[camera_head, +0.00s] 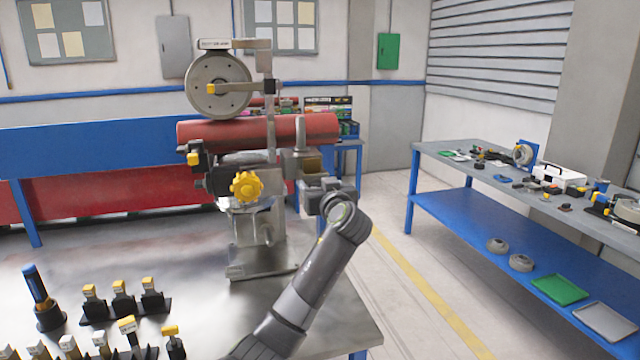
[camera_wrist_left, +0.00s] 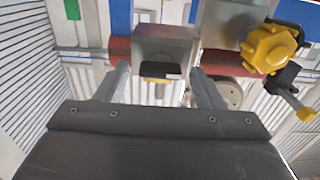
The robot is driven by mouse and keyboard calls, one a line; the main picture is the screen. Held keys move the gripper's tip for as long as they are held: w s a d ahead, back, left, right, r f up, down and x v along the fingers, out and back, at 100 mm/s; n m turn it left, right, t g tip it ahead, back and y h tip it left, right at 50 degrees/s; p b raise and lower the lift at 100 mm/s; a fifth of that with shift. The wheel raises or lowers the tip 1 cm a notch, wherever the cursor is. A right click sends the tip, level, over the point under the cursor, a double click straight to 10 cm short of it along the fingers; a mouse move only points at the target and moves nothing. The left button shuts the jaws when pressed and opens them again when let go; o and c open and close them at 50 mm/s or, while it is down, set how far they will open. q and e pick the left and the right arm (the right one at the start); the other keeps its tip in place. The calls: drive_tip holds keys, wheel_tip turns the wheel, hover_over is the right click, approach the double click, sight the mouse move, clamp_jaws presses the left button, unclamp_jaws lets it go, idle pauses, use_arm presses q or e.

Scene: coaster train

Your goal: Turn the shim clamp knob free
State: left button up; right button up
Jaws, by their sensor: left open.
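A steel fixture (camera_head: 262,245) stands on the metal table and carries a red tube (camera_head: 300,128) and a grey wheel (camera_head: 219,86). A yellow lobed knob (camera_head: 246,186) is on its front; it also shows at the upper right of the left wrist view (camera_wrist_left: 268,48). I cannot tell for sure which part is the shim clamp knob. My left gripper (camera_head: 318,186) is right of the yellow knob, beside the fixture. In the wrist view its fingers (camera_wrist_left: 159,70) are open, with a black and yellow part (camera_wrist_left: 160,73) under a grey block showing between them. Contact is unclear.
Several yellow-topped tools in black holders (camera_head: 122,300) and a blue-handled tool (camera_head: 38,290) stand at the table's left front. A blue-framed bench (camera_head: 440,155) with small parts is at the right. The floor between is clear.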

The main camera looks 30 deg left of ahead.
use_arm(q)
drive_tip(key=c, duration=1)
drive_tip(key=shift+s+a+f+n+b, duration=0.1)
drive_tip(key=shift+n+b, duration=2.9)
drive_tip(key=shift+b, duration=0.85)
drive_tip(key=shift+a+f+n+b, duration=0.1)
drive_tip(key=shift+f+n+b, duration=0.05)
drive_tip(key=shift+n+b, duration=3.3)
drive_tip(key=shift+s+f+n+b, duration=0.1)
drive_tip(key=shift+n+b, duration=2.45)
drive_tip(key=shift+b, duration=1.7)
